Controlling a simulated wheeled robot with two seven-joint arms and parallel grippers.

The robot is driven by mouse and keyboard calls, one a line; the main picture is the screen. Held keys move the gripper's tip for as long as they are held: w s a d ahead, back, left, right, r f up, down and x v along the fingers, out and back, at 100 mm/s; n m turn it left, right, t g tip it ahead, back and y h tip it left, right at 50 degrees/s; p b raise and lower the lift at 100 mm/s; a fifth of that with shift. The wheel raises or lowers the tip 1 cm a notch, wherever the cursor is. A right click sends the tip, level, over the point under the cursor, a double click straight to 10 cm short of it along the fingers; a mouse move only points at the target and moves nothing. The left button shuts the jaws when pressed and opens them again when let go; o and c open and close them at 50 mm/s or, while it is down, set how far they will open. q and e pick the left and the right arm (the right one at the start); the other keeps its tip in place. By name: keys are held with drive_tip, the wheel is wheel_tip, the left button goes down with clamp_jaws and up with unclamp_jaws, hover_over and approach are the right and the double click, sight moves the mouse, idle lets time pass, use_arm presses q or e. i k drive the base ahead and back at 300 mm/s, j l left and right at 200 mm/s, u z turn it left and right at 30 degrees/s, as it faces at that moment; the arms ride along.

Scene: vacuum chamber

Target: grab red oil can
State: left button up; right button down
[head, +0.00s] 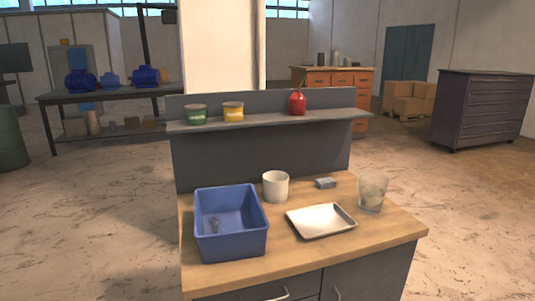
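The red oil can (297,103) stands upright on the grey shelf (268,121) above the workbench, right of the shelf's middle. It has a rounded red body and a thin spout on top. Neither of my grippers shows in the head view, so their state and distance from the can are hidden.
A green can (196,114) and a yellow can (233,111) share the shelf. On the wooden bench top (285,252) are a blue bin (231,242), a white cup (275,187), a metal tray (321,220), a small grey block (325,183) and a clear glass (372,193).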

sight(296, 101)
drive_tip(key=i+l+z, duration=0.2)
drive_tip(key=i+l, duration=0.15)
drive_tip(key=i+l+z, duration=0.2)
drive_tip(key=i, duration=0.4)
drive_tip(key=i+l+z, duration=0.25)
drive_tip(key=i, duration=0.25)
